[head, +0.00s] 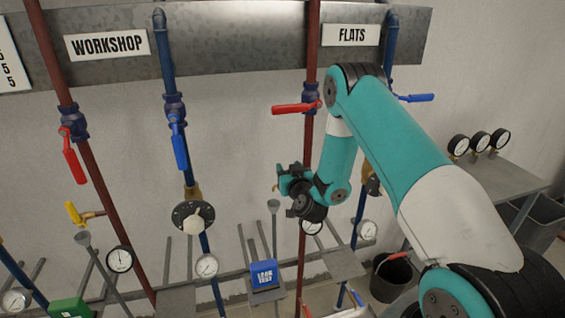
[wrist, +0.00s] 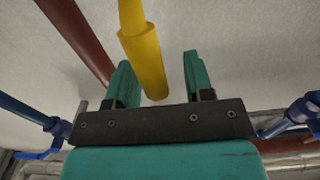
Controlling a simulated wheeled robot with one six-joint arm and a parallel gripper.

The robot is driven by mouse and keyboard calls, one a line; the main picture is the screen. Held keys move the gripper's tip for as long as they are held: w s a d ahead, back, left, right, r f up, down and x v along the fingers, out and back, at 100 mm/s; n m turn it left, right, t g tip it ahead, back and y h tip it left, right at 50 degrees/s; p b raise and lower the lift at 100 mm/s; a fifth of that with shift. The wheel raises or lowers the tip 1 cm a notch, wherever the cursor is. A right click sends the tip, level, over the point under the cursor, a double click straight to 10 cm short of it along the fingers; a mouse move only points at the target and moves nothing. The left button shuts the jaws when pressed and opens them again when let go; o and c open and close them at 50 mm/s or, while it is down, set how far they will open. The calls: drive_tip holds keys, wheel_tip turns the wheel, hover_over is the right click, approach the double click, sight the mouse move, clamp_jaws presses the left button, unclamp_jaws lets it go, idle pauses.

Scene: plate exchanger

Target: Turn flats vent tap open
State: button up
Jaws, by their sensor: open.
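The FLATS sign (head: 352,35) hangs at the upper right in the head view. A yellow tap handle (wrist: 143,62) shows close in the wrist view, with its thick end pointing down toward my gripper (wrist: 158,75). The handle's end lies between the two teal fingers, apart from both as it appears. My gripper is open. In the head view my gripper (head: 281,180) is beside the red pipe (head: 307,150) below the FLATS sign. That pipe's yellow tap cannot be made out there, and my gripper and arm cover part of that area.
A red lever (head: 292,108) and a blue lever (head: 415,97) sit above my gripper. A blue LEAK TEST box (head: 264,274) and gauges stand below. The WORKSHOP side has its own yellow tap (head: 74,213). A dark bucket (head: 392,278) stands at lower right.

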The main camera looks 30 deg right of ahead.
drive_tip(key=shift+w+d, duration=0.2)
drive_tip(key=shift+w, duration=0.2)
drive_tip(key=shift+d, duration=0.1)
drive_tip(key=shift+c, duration=0.5)
clamp_jaws()
drive_tip(key=shift+r+p, duration=0.1)
drive_tip(key=shift+p, duration=0.2)
